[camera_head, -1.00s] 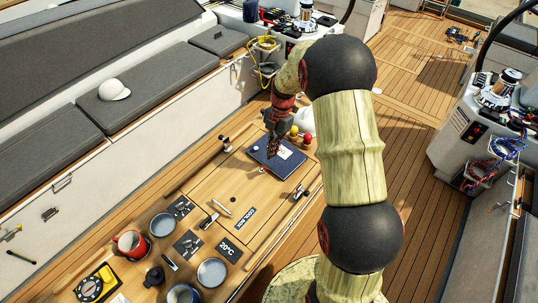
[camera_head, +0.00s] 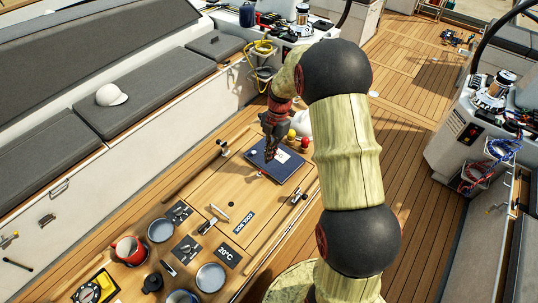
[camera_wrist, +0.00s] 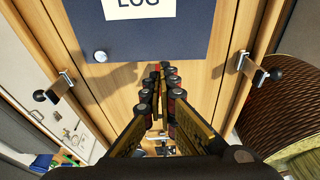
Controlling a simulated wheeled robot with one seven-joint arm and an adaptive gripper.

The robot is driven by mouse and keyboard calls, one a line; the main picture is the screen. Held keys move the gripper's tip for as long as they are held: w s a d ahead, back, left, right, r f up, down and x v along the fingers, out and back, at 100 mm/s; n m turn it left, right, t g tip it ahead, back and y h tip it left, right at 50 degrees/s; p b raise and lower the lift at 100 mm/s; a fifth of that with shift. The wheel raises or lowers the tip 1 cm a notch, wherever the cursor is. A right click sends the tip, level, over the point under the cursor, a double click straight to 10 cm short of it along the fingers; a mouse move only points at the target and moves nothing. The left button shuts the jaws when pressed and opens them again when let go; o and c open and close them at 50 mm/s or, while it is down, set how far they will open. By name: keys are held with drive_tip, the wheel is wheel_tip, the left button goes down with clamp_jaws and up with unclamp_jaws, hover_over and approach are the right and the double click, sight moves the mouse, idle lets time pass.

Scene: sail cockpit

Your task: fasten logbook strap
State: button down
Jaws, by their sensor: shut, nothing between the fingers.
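The dark blue logbook (camera_head: 290,169) lies flat on the wooden table (camera_head: 190,195). In the wrist view its cover (camera_wrist: 190,35) fills the top, with a white "LOG" label and a round silver stud (camera_wrist: 100,56) near its lower left corner. A small red piece (camera_head: 259,174) shows at the book's near edge in the head view; I cannot tell whether it is the strap. My gripper (camera_head: 270,157) points down over the book in the head view. In the wrist view its fingers (camera_wrist: 160,72) meet at the tips beside the book's edge, empty. The strap is not clearly visible.
Metal latches with black knobs flank the table lid, left (camera_wrist: 55,86) and right (camera_wrist: 260,70) in the wrist view. Red and yellow knobs (camera_head: 298,139) stand behind the book. The lid's middle is mostly clear.

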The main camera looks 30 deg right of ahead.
drive_tip(key=shift+r, duration=0.2)
drive_tip(key=shift+r+p, duration=0.3)
drive_tip(key=shift+r, duration=0.3)
drive_tip(key=shift+a, duration=0.1)
